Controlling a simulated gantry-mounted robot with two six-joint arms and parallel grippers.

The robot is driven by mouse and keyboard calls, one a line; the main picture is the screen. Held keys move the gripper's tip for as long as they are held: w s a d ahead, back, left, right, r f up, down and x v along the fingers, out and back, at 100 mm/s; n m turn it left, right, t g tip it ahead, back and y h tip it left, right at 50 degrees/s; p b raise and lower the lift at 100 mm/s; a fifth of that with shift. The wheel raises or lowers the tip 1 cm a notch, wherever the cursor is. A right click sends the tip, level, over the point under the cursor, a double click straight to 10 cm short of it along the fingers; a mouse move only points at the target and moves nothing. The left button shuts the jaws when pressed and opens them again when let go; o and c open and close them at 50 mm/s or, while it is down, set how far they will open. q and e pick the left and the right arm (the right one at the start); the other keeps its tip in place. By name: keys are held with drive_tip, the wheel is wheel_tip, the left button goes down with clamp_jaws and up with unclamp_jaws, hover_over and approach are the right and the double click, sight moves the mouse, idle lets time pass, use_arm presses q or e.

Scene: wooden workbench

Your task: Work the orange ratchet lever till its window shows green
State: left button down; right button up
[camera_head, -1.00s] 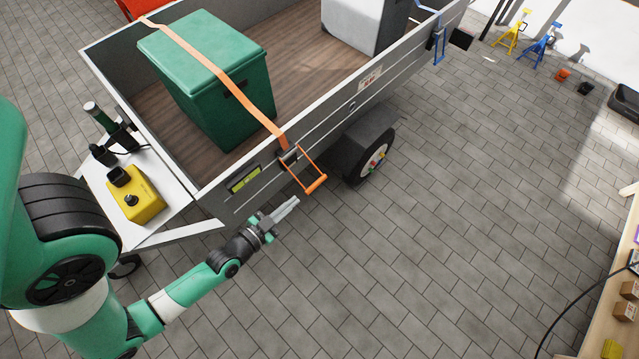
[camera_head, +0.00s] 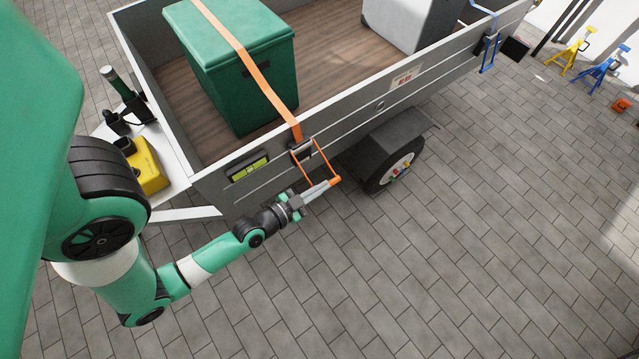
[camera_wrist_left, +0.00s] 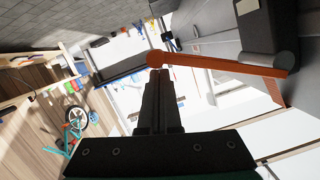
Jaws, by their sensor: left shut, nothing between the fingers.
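The orange ratchet lever (camera_head: 322,160) hangs from its buckle (camera_head: 302,150) on the outer side wall of the grey trailer and slants down to the right. An orange strap (camera_head: 262,85) runs up from the buckle over a green box. A dark-framed window (camera_head: 248,169) left of the lever shows yellow-green. My left gripper (camera_head: 328,186) is shut and empty, with its fingertips at the lever's low end. In the left wrist view, the orange lever (camera_wrist_left: 215,64) crosses just beyond the shut fingertips (camera_wrist_left: 159,74); I cannot tell whether they touch. My right gripper is not in view.
The trailer (camera_head: 215,190) holds the green box (camera_head: 235,65) and a grey-white box (camera_head: 405,20). Its wheel (camera_head: 400,168) and fender stand right of the lever. A blue strap buckle (camera_head: 489,50) hangs farther right. The paved floor in front is clear.

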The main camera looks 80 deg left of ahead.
use_arm(q)
drive_tip(key=shift+w+a, duration=0.1)
drive_tip(key=shift+w, duration=0.2)
drive_tip(key=shift+s, duration=0.1)
drive_tip(key=shift+f+p, duration=0.1)
drive_tip(key=shift+p, duration=0.2)
drive_tip(key=shift+f+m, duration=0.25)
drive_tip(key=shift+m, duration=0.05)
